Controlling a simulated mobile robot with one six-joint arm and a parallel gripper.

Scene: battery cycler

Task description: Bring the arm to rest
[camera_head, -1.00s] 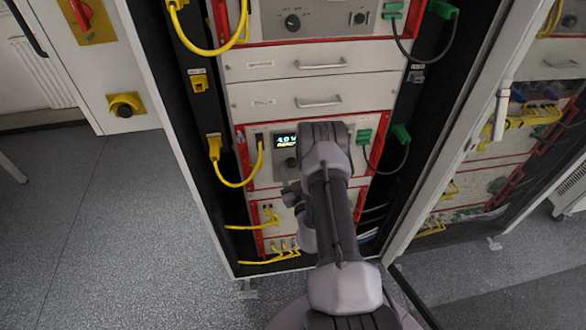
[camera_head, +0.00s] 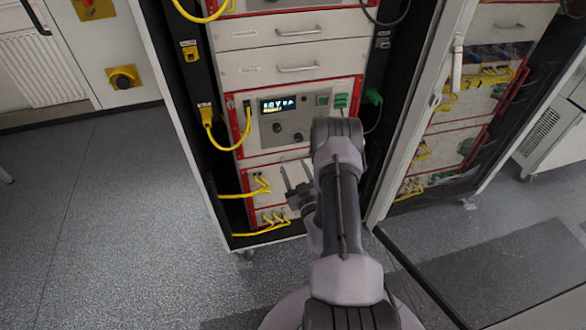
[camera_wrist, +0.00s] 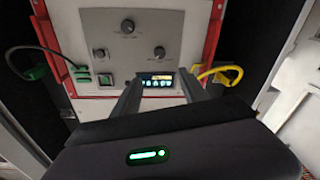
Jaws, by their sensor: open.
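My gripper (camera_head: 295,167) is open and empty, its two fingers apart in front of the lower part of the battery cycler rack. In the wrist view the gripper (camera_wrist: 159,76) points at the red-framed cycler panel, which appears upside down, with the lit display (camera_wrist: 158,81) between and just beyond the fingers. In the head view the display (camera_head: 278,104) is unobstructed, above and left of the fingers. My arm is bent and covers the panel's lower right part. I see no clear contact between the fingers and the panel.
Yellow cables (camera_head: 249,134) loop at the rack's left side; a green plug (camera_head: 373,97) sits at its right. An open glass door (camera_head: 435,262) extends at the right, near my arm. A second rack (camera_head: 468,120) stands behind it. Grey floor (camera_head: 110,220) is clear at left.

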